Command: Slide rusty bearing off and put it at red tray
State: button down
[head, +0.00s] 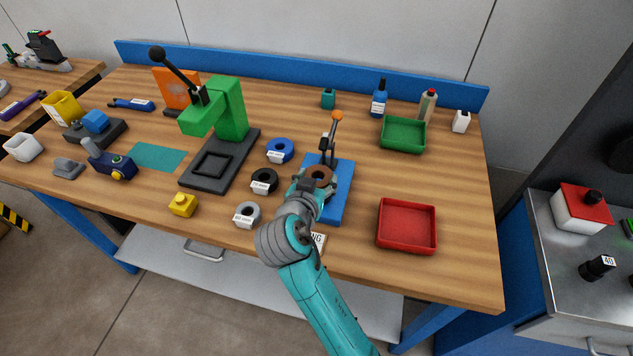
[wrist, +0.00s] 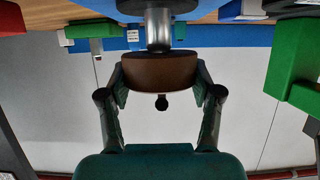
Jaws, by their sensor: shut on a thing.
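The rusty brown bearing (head: 320,172) is between the fingers of my gripper (head: 318,182), over the blue stand (head: 338,205). In the wrist view, which looks upside down, both fingers press the sides of the bearing (wrist: 160,72). A silver shaft (wrist: 159,30) runs between the blue base and the bearing. I cannot tell whether the shaft still passes into the bearing's hole or ends at it. The red tray (head: 407,251) is empty, to the right of the stand.
A lever with an orange knob (head: 337,116) stands behind the bearing. Blue (head: 280,150), black (head: 264,180) and grey (head: 248,213) rings lie to the left, near a green press (head: 232,108). A green tray (head: 404,148) is at back right. Table between stand and red tray is clear.

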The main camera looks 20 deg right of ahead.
jog(key=shift+r, duration=1)
